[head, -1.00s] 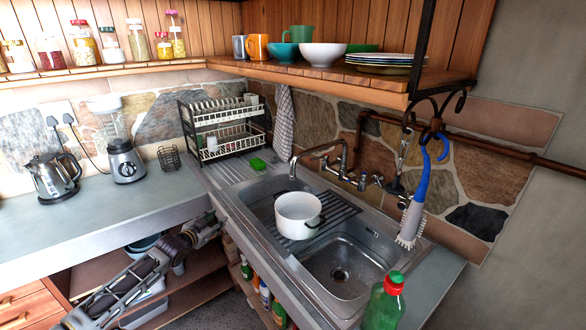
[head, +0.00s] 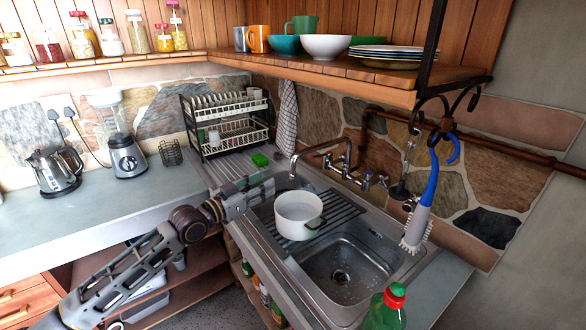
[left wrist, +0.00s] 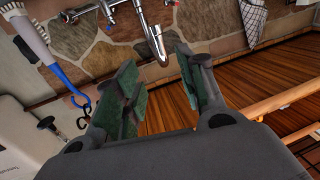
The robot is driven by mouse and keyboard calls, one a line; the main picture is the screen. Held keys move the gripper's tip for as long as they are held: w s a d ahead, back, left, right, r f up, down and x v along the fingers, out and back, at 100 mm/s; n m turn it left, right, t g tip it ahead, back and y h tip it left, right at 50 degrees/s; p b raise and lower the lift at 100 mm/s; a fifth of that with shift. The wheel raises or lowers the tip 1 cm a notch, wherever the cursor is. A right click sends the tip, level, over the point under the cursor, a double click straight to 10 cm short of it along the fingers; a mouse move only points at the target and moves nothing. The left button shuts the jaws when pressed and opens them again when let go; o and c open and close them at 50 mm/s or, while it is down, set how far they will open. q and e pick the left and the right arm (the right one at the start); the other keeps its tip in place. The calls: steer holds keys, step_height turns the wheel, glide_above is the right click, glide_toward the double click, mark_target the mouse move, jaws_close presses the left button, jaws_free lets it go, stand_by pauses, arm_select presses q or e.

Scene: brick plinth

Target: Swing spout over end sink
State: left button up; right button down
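The chrome spout (head: 303,154) reaches left from the wall-mounted tap (head: 345,165), its downturned end above the left part of the double sink, beyond the white pot. The right basin (head: 350,262) lies empty nearer the front. My left gripper (head: 266,190) is at the sink's left edge, just left of the spout's end and apart from it. In the left wrist view its green-padded fingers (left wrist: 158,72) are open and empty. The spout (left wrist: 152,30) shows beyond them, its tip between the fingertips in the picture. My right gripper is not in view.
A white pot (head: 298,214) stands on a dark rack (head: 338,214) across the sink. A green sponge (head: 260,160) lies behind my gripper. A blue-handled brush (head: 424,205) hangs at the right, and a green bottle (head: 385,308) stands at the front. The wooden shelf (head: 350,78) overhangs the back.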

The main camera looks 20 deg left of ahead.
mark_target(291, 169)
arm_select(q)
steer(key=shift+w, duration=0.25)
stand_by(0.3)
steer(key=shift+p+x, duration=1.4)
steer(key=shift+x, duration=5.3)
jaws_close()
